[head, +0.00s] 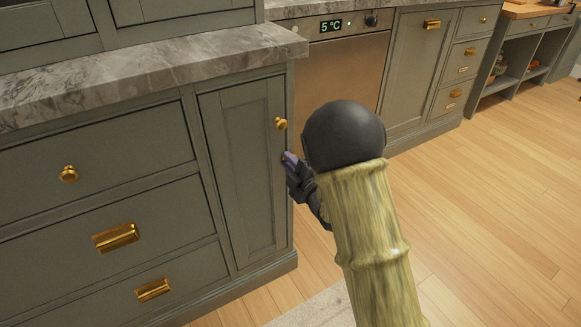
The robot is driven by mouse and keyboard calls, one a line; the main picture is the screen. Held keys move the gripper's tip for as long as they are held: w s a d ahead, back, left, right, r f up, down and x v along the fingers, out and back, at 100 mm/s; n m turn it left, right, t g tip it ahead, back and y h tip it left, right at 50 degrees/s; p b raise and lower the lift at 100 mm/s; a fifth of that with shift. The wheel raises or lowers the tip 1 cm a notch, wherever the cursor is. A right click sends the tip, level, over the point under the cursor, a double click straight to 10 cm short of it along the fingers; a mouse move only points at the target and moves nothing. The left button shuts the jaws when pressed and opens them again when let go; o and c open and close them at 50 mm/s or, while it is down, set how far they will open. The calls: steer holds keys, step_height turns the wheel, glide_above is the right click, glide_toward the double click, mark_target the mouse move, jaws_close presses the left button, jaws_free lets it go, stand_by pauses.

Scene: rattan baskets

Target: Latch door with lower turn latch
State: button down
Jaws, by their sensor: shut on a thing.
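The narrow grey-green cabinet door (240,170) stands left of centre and looks flush with its frame. A gold knob (281,123) sits near its upper right edge. My gripper (290,158) is at the door's right edge, below the knob, with its fingers closed at the spot of the lower turn latch. A small purple piece shows at the fingertips; I cannot tell whether it is part of the fingers. The latch itself is mostly hidden by the fingers, so its angle cannot be seen.
A marble countertop (140,75) overhangs above the door. Drawers with gold handles (115,238) are to the left. A steel appliance (335,75) with a "5 °C" display stands behind my arm. The wooden floor (490,200) is clear to the right; a pale rug (320,308) lies at the bottom.

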steer(key=shift+s+f+n+b, duration=0.1)
steer(key=shift+f+n+b, duration=0.1)
steer(key=shift+n+b, duration=0.4)
steer(key=shift+f+n+b, duration=0.2)
steer(key=shift+n+b, duration=0.05)
steer(key=shift+n, duration=0.65)
steer(key=c, duration=1.4)
jaws_free()
steer(key=p+v, duration=1.7)
steer(key=p, duration=0.1)
steer(key=shift+d, duration=0.2)
